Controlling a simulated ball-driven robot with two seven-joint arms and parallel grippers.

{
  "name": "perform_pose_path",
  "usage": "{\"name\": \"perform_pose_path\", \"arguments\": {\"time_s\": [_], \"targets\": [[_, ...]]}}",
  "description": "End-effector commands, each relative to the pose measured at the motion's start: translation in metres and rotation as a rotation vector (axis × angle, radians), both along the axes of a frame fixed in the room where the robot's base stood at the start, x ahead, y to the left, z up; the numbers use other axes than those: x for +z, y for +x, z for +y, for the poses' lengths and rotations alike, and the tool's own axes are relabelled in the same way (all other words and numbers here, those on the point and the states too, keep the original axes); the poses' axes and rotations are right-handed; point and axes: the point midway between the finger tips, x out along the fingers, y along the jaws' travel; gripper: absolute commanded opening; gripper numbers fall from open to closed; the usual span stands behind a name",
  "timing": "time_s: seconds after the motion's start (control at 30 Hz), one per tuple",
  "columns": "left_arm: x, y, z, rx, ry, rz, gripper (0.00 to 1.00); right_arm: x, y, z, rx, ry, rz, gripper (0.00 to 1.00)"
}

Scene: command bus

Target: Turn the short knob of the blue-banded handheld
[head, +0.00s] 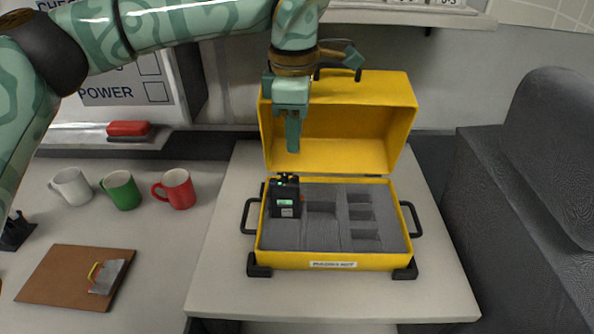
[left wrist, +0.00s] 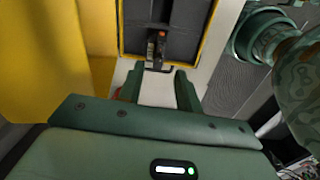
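A dark handheld (head: 286,199) stands in the left slot of the grey foam in an open yellow case (head: 335,262). It has a small green-lit display, a pale label and small stubs on top. I cannot make out a blue band or tell which stub is the short knob. In the left wrist view the handheld (left wrist: 156,48) shows small, with an orange part, beyond the fingertips. My left gripper (head: 292,146) hangs fingers-down above the handheld, clear of it, in front of the raised lid. Its fingers (left wrist: 158,75) are apart and empty. My right gripper is not in view.
The yellow lid (head: 345,140) stands open behind the foam; other foam slots are empty. On the left counter are a white mug (head: 72,187), a green mug (head: 122,190), a red mug (head: 177,189) and a clipboard (head: 75,278). A dark grey seat (head: 535,190) stands at right.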

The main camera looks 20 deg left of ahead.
Motion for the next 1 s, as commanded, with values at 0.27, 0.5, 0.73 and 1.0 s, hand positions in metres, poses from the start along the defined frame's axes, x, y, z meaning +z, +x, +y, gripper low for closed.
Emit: {"name": "perform_pose_path", "arguments": {"time_s": [0.27,0.5,0.73,1.0], "targets": [[-0.069,0.002,0.000,-0.001,-0.001,0.005,0.35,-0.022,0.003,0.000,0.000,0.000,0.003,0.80],[-0.091,0.003,0.001,0.000,-0.001,0.001,0.35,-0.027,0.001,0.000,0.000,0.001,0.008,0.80],[-0.091,0.003,0.001,0.000,-0.001,-0.001,0.35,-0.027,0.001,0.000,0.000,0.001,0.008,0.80],[-0.091,0.003,0.001,0.000,-0.001,-0.001,0.00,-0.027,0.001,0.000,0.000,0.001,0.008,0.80]]}}
